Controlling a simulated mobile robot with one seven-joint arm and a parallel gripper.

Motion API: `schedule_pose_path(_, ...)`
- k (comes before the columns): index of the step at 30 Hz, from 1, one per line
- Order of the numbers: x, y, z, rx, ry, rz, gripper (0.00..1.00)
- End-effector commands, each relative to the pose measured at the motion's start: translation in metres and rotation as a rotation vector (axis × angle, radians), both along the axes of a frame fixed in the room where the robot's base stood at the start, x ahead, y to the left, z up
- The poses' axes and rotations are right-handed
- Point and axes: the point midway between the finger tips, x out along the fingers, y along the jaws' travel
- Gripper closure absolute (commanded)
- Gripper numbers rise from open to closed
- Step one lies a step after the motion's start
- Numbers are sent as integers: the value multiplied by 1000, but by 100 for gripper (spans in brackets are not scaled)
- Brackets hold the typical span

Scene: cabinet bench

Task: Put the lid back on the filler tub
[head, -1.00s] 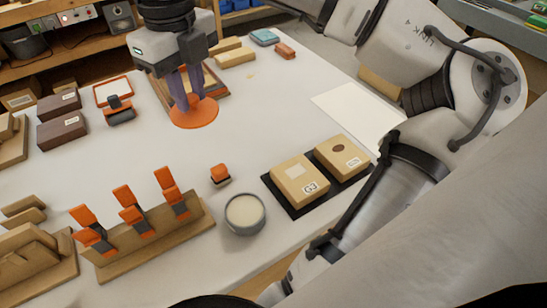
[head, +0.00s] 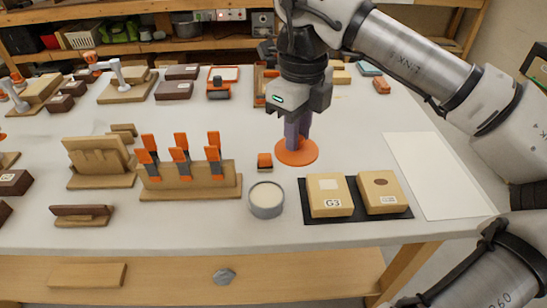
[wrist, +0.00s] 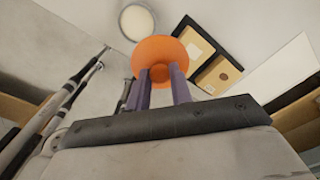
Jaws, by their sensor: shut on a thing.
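An orange round disc, the lid (head: 297,152), is held by my gripper (head: 298,136), whose purple fingers are shut on it. The lid also shows in the wrist view (wrist: 160,57), between and beyond the fingertips. In the head view it looks about level and above the bench; its exact height is hard to tell. The filler tub (head: 266,200), a grey round tub with pale filler, stands uncovered on the bench, nearer the front edge and a little left of the lid. The tub also shows in the wrist view (wrist: 136,21), apart from the lid.
A small orange-topped block (head: 265,162) stands just behind the tub. A black mat (head: 342,213) with two boxes lies right of the tub. A wooden rack (head: 190,188) with several orange-handled tools stands left. A white sheet (head: 440,175) lies at right.

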Motion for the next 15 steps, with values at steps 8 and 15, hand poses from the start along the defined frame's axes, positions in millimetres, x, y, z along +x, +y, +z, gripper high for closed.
schedule_pose_path(8,5,60,-43,3,-3,434,100)
schedule_pose_path(15,5,64,-52,2,-3,469,100)
